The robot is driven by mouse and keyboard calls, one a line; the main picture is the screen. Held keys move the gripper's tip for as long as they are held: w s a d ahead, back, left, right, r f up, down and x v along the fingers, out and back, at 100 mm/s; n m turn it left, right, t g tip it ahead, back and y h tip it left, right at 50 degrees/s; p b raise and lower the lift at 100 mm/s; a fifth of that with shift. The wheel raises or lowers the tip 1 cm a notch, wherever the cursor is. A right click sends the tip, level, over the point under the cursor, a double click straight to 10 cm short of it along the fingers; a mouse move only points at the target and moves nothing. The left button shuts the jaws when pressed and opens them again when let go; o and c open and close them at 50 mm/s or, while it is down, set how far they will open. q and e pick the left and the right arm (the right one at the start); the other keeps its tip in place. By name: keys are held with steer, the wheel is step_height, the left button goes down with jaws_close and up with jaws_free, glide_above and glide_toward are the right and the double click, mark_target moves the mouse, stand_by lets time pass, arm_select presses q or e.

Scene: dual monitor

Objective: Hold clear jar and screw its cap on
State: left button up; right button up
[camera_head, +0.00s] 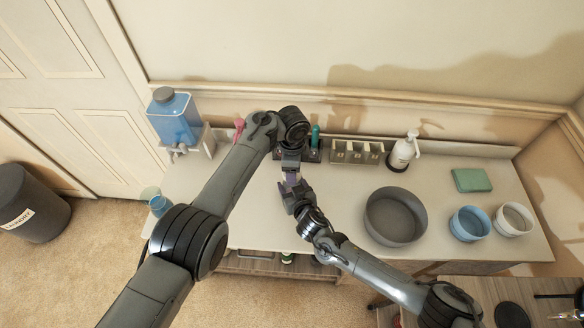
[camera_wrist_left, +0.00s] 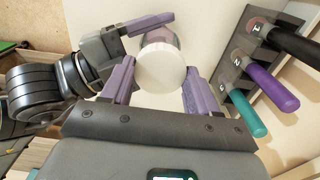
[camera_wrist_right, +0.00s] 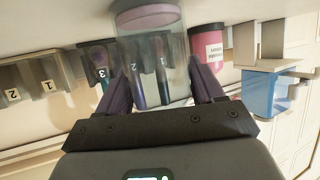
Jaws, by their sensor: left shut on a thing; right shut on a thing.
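The white round cap (camera_wrist_left: 162,68) sits between the purple fingers of my left gripper (camera_wrist_left: 160,85) in the left wrist view. The clear jar (camera_wrist_right: 150,55) stands between the fingers of my right gripper (camera_wrist_right: 163,90) in the right wrist view, with something pink-purple at its table end. The left wrist view looks down on the cap, which covers most of the jar; whether the threads are engaged is hidden. In the head view, my left gripper (camera_head: 291,163) is above my right gripper (camera_head: 290,186), and both are shut around the jar and cap.
A numbered rack (camera_wrist_left: 234,95) with colored-handled tools stands close behind the jar. A pink labelled container (camera_wrist_right: 206,45) and blue dispenser (camera_head: 173,118) are to the side. The grey bowl (camera_head: 395,216) and blue bowl (camera_head: 469,224) sit on the right of the counter.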

arm_select(q)
steer(key=shift+f, duration=1.05)
steer(key=shift+s+d, duration=0.1)
arm_select(e)
steer(key=shift+w, duration=0.1)
